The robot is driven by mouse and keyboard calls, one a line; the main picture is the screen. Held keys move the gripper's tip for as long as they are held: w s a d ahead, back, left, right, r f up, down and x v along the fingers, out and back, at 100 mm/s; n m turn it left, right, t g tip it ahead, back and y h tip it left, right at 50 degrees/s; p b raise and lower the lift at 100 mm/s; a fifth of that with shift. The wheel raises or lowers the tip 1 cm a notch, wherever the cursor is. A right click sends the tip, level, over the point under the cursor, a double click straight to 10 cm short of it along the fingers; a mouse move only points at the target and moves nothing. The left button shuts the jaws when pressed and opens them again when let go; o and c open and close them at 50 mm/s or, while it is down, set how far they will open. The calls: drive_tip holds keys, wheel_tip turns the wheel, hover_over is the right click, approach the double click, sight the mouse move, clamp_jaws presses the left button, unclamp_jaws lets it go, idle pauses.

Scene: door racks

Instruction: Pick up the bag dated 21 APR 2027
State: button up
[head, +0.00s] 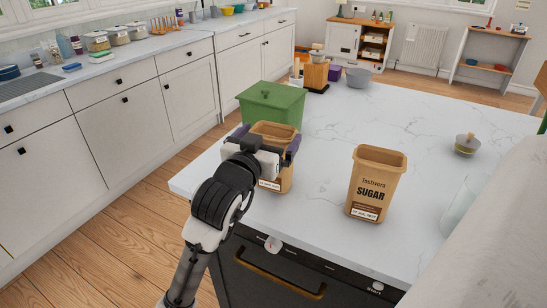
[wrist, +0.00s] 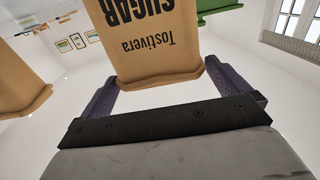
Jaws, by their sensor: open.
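A tan paper sugar bag (head: 275,178) stands upright on the island's left front part. My gripper (head: 268,145) is open at its upper part and partly covers it. In the wrist view, the same bag (wrist: 155,40), upside down and marked "Tostivera SUGAR", lies between the open purple fingers of my gripper (wrist: 160,88). Its date label in the head view is partly hidden and too small to read surely. A second tan sugar bag (head: 376,185) stands to the right. Its label seems to read JUL 2027. Part of this bag (wrist: 20,85) shows at the wrist view's left edge.
A green lidded box (head: 271,108) stands just behind the left bag. A wooden block (head: 316,76), a grey bowl (head: 358,77), a small lidded bowl (head: 467,144) and a glass (head: 462,207) are also on the marble island (head: 415,125). Marble is clear between the bags.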

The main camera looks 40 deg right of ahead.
sight(278, 127)
drive_tip(key=x, duration=0.1)
drive_tip(key=p+x, duration=0.1)
drive_tip(key=x, duration=0.1)
drive_tip(key=p+x, duration=0.1)
drive_tip(key=x, duration=0.1)
drive_tip(key=shift+f, duration=0.3)
drive_tip(key=c, duration=1.3)
drive_tip(key=shift+c, duration=0.2)
drive_tip(key=shift+r, duration=0.1)
